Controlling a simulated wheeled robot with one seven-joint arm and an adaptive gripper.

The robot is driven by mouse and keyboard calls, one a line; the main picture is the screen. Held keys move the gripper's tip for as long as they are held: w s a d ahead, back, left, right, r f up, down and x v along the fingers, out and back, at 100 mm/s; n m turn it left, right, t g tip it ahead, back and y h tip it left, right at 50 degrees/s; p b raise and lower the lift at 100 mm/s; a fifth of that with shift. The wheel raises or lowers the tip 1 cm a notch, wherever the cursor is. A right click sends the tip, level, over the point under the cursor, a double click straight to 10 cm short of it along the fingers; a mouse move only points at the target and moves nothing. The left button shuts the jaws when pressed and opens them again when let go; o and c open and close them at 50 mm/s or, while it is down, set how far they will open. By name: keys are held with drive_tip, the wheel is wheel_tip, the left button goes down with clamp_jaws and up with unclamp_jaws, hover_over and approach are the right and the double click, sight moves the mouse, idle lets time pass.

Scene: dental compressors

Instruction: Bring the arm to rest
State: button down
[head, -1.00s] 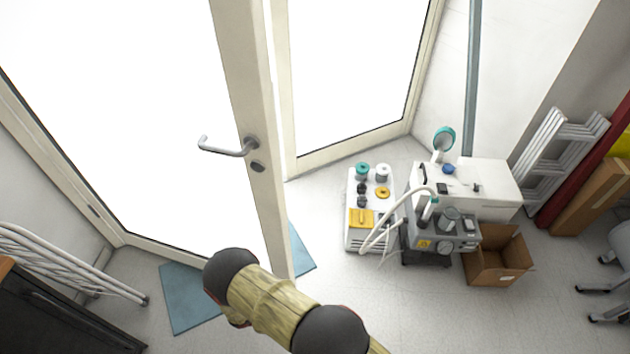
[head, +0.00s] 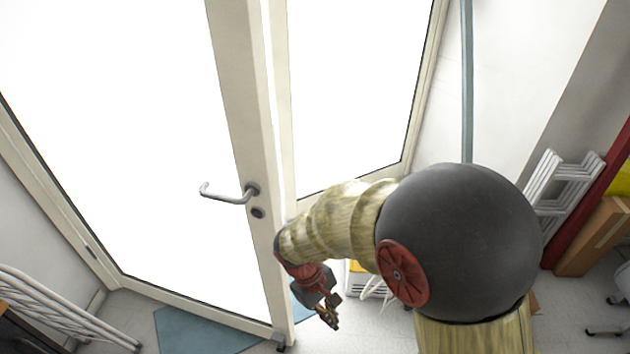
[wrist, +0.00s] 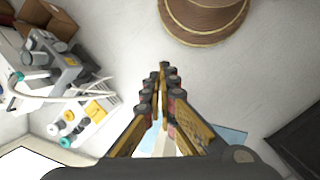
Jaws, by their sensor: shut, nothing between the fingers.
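My arm hides most of the compressor equipment in the head view. The wrist view shows that equipment (wrist: 75,80) on the floor at the left, apart from my gripper.
The door has a lever handle (head: 228,195) and stands by a blue mat (head: 205,332). A white folding rack (head: 65,310) is at lower left. A ladder (head: 560,185) and a cardboard box (head: 595,235) stand at right. A dark cabinet (wrist: 300,135) shows in the wrist view.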

drive_tip(key=s+d+r+m+t+y, duration=0.1)
drive_tip(key=s+d+r+m+t, duration=0.1)
drive_tip(key=d+r, duration=0.3)
drive_tip(key=s+d+r+m+t+y, duration=0.1)
drive_tip(key=s+d+r+m+t, duration=0.1)
drive_tip(key=r, duration=1)
drive_tip(key=s+d+r+m+t+y+p, duration=0.1)
drive_tip(key=s+d+r+m+t, duration=0.2)
drive_tip(key=d+r, duration=0.5)
drive_tip(key=shift+s+r+m+y, duration=0.3)
drive_tip(key=shift+s+r+m, duration=0.35)
drive_tip(key=shift+s, duration=0.4)
drive_tip(key=shift+f, duration=0.1)
